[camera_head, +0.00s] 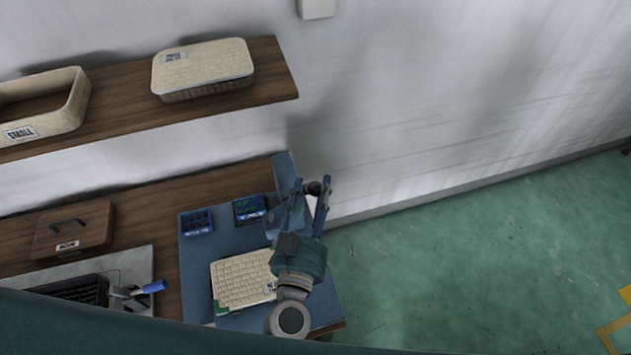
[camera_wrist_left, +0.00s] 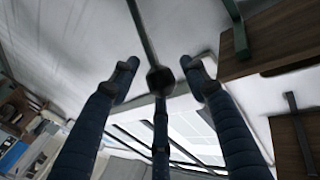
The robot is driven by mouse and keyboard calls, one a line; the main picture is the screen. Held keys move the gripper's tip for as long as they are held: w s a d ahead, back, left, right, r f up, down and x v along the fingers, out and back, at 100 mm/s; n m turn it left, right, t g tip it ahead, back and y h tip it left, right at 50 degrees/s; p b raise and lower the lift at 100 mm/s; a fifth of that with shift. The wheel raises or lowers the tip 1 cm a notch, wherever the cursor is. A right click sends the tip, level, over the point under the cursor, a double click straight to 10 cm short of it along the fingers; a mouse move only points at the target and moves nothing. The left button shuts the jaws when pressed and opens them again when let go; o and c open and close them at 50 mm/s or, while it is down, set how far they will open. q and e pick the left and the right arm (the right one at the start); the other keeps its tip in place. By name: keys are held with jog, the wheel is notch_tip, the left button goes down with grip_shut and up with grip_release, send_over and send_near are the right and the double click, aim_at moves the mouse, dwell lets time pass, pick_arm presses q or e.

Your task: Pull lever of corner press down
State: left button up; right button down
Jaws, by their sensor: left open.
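A lever with a round black knob (camera_head: 314,188) stands at the right end of the bench. My right gripper is not in view.
Two small blue bins (camera_head: 197,221) (camera_head: 249,208) stand behind the panel. At left are a brown lidded box (camera_head: 73,228) and a metal device with a blue handle (camera_head: 154,287). A wall shelf (camera_head: 120,112) holds woven baskets. The green floor at right is open.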

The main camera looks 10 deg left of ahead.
pick_arm(q)
jog(key=shift+w+r, duration=0.1)
jog(key=shift+w, duration=0.45)
jog(key=shift+w+d, duration=0.1)
grip_shut()
jog(key=shift+f+b, duration=0.35)
jog(key=shift+b, duration=0.05)
jog(key=s+d+f+m+t+h+b, duration=0.2)
jog(key=s+f+m+t+b, duration=0.2)
jog(key=b, duration=1.4)
jog(key=shift+s+f+m+t+h, duration=0.3)
jog(key=shift+s+f+t, duration=0.15)
jog(key=shift+f+t, duration=0.75)
jog(key=shift+f, duration=0.1)
